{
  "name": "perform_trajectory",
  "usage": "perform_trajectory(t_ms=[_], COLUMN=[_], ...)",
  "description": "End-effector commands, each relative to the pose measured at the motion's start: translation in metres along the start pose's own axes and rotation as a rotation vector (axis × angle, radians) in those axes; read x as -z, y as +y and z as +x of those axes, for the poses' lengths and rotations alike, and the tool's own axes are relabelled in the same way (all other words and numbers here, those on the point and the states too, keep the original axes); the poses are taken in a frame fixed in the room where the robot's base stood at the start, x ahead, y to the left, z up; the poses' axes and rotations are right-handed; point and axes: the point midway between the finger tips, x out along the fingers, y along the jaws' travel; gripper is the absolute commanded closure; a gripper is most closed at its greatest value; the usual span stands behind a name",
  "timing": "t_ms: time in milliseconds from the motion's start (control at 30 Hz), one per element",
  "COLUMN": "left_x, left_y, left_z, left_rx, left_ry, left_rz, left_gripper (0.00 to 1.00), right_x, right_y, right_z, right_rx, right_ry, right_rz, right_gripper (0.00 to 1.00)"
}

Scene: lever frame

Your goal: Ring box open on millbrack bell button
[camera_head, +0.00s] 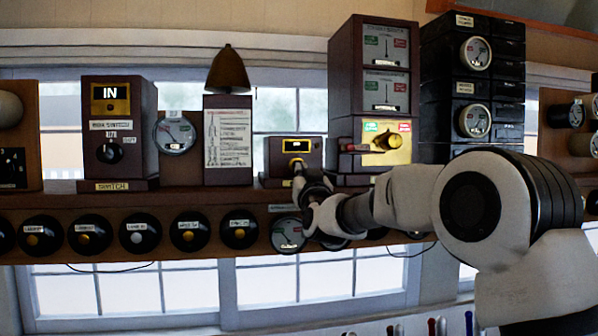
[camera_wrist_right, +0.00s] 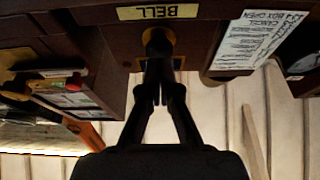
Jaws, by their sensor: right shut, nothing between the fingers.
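A small brown box (camera_head: 272,160) stands on the shelf in the head view, with a lit yellow window. Below the window is its round brassy button, showing in the wrist view as a knob (camera_wrist_right: 158,40) beside an upside-down plate (camera_wrist_right: 158,12) reading BELL. My right gripper (camera_head: 301,180) is in front of the box. In the right wrist view its fingers (camera_wrist_right: 160,68) are shut together, empty, and point straight at the knob. The tips overlap it; I cannot tell if they touch. My left gripper is not in view.
A dark bell (camera_head: 228,70) tops a post with a code card (camera_head: 228,138), left of the box. The card in the wrist view (camera_wrist_right: 258,40) reads BOX OPEN and CANCEL. A tall instrument (camera_head: 343,80) with a red-knobbed part stands close on the right.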

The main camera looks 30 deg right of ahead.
Motion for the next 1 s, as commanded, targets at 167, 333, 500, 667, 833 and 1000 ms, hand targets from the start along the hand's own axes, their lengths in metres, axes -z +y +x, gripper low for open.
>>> perform_trajectory(t_ms=[167, 333, 500, 667, 833, 1000], left_x=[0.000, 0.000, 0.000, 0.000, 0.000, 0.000], left_y=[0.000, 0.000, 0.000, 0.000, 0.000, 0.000], left_z=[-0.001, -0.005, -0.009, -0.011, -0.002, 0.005], left_rx=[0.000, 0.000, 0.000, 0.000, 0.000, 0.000], left_ry=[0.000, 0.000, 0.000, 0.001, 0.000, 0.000], left_rz=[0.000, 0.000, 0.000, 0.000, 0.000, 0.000], left_gripper=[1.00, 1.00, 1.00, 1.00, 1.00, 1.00], right_x=[0.001, 0.000, -0.002, -0.005, -0.005, -0.001], right_y=[0.000, 0.000, 0.000, 0.000, 0.000, 0.000], right_z=[0.001, 0.005, 0.012, 0.016, 0.008, 0.000], right_rx=[0.000, 0.000, -0.001, -0.001, 0.000, 0.000], right_ry=[0.000, 0.000, 0.000, 0.000, 0.001, 0.001], right_rz=[0.000, 0.001, 0.001, 0.002, 0.001, 0.001], right_gripper=[1.00, 1.00, 1.00, 1.00, 1.00, 1.00])
